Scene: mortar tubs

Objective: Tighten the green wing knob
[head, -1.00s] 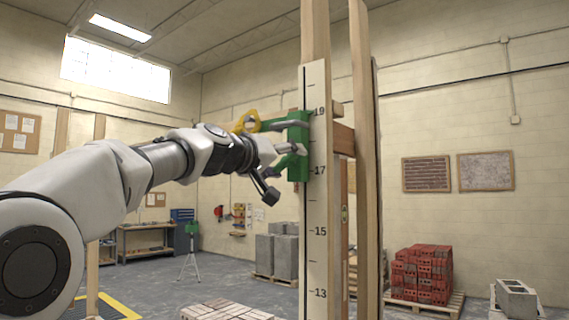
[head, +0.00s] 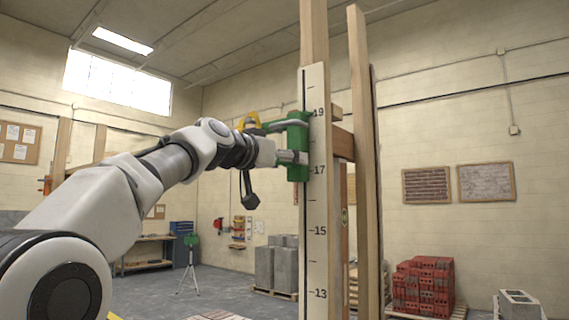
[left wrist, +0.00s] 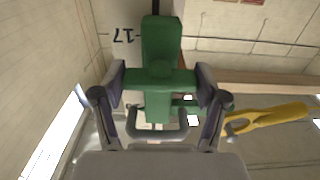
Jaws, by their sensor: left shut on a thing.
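A green clamp body (head: 298,132) sits on the pale graduated staff (head: 317,210) between the marks 19 and 17. In the left wrist view the green wing knob (left wrist: 160,79) lies crosswise between my fingers, in front of the clamp body (left wrist: 162,38). My left gripper (left wrist: 160,86) is shut on the knob, with one pad at each wing end. In the head view my left gripper (head: 286,157) meets the clamp from the left and hides most of the knob. My right gripper is not in view.
A yellow looped part (head: 249,122) stands close above my left wrist; it also shows at the right in the left wrist view (left wrist: 275,115). Wooden posts (head: 361,180) stand behind the staff. Red bricks (head: 423,285) and grey blocks (head: 278,266) stand farther back.

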